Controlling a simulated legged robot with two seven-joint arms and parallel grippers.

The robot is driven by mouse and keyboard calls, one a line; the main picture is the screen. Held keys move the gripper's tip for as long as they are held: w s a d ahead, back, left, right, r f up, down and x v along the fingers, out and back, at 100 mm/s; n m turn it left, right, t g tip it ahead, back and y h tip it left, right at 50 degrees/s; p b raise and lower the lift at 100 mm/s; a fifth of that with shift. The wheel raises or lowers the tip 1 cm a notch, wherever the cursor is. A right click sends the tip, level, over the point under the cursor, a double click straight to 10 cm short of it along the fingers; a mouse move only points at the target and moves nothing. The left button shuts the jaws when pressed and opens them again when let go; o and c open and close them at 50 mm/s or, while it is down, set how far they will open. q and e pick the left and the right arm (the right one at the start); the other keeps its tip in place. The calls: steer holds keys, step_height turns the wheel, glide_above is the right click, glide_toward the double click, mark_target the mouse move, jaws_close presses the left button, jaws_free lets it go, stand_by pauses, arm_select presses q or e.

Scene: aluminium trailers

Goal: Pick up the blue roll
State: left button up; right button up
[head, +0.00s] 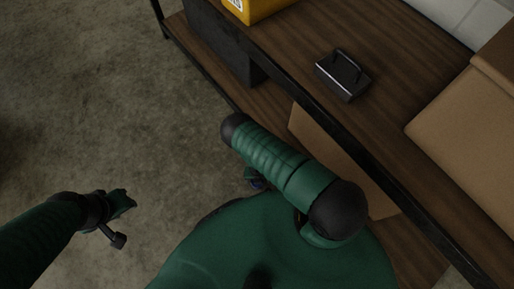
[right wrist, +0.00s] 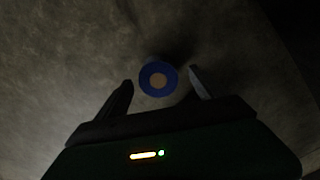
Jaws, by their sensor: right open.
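The blue roll (right wrist: 158,79) shows end-on in the right wrist view, a blue ring around a tan core. My right gripper (right wrist: 161,81) is open, with one dark finger to the left of the roll and one to the right. Gaps show between the fingers and the roll; I cannot tell how deep the roll lies between them.
A wooden shelf unit (head: 300,50) with a black frame runs along the right. On it are a black case with a handle (head: 343,75), a yellow box (head: 252,8) and a cardboard box (head: 465,130). A cardboard piece (head: 335,155) is lower down. The floor at left is clear.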

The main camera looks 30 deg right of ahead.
step_height(320, 180, down, 4)
steer(key=shift+a+r+b, duration=0.1)
steer(key=shift+b, duration=0.8)
arm_select(q)
steer(key=x, duration=0.2)
steer(key=shift+s+f, duration=0.2)
steer(key=shift+f, duration=0.2)
arm_select(e)
steer(key=shift+r, duration=0.1)
steer(key=shift+c, duration=0.5)
steer(key=c, duration=1.6)
